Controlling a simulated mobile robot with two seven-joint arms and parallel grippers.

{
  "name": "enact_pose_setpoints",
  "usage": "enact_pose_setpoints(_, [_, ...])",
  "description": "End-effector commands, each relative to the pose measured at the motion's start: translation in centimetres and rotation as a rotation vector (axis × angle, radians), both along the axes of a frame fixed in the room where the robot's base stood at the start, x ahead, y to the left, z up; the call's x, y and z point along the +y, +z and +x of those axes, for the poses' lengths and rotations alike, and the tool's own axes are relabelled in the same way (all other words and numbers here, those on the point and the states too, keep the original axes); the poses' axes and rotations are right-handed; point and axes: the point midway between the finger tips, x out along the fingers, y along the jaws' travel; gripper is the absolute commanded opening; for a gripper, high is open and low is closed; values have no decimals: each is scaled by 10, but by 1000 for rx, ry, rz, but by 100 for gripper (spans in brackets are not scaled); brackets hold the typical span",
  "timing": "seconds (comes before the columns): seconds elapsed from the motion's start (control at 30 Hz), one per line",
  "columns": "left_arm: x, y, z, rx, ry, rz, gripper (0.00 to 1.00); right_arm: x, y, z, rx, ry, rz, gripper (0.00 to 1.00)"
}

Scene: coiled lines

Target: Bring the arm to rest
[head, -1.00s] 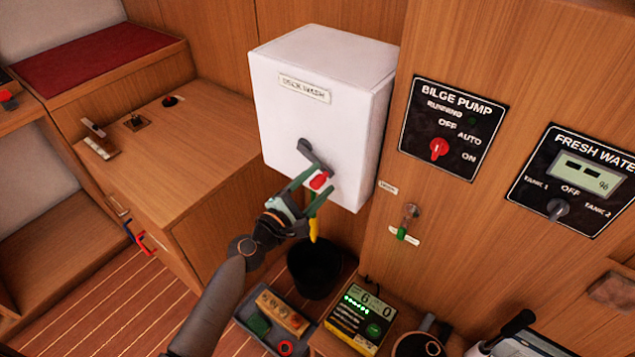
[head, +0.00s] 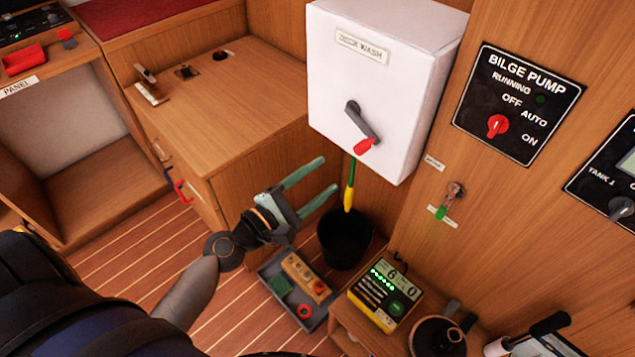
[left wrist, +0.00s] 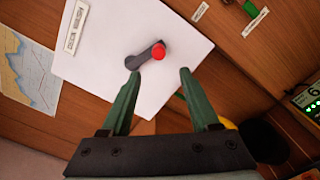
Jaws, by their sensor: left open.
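My left gripper (head: 318,183) is open and empty, with its two green fingers apart. In the head view it hangs below and left of the white deck wash box (head: 385,65), clear of it. The box's dark crank handle with a red knob (head: 363,125) slants down to the right. In the left wrist view the fingertips (left wrist: 160,78) point toward the box (left wrist: 95,65), and the crank with its red knob (left wrist: 158,52) shows beyond and between them, apart from the fingers.
A black bucket (head: 342,240) and a grey tray (head: 318,322) with small parts lie below the gripper. A yellow-black charger (head: 384,294) is on a low shelf. The wooden counter (head: 215,110) stands left. Bilge pump panel (head: 515,100) is right. Floor at left is open.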

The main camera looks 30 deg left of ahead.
Motion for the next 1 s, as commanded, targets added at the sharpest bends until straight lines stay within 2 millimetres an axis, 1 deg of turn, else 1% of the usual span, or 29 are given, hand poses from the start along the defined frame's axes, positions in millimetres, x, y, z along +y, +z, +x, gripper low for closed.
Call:
enact_pose_setpoints(0.1, [1, 1, -3, -1, 0, 0, 62, 1, -1, 0, 1, 1, 0, 50])
enact_pose_setpoints(0.57, [1, 1, -3, -1, -1, 0, 62, 2, 1, 1, -2, 3, 3, 50])
enact_pose_setpoints(0.67, [0, -2, -5, 2, -2, 31, 62, 2, 2, 1, -2, 4, 2, 50])
enact_pose_setpoints(0.77, [-5, -15, -11, 7, -13, 166, 62, 2, 8, 1, -3, 3, 3, 50])
enact_pose_setpoints(0.83, [-11, -31, -20, 11, -35, 337, 62, 2, 14, 1, -4, 3, 3, 50])
enact_pose_setpoints(0.87, [-13, -40, -25, 12, -49, 425, 62, 2, 17, 1, -4, 3, 3, 50])
enact_pose_setpoints(1.0, [-24, -83, -54, 3, -157, 886, 62, 2, 30, 2, -7, 3, 3, 50])
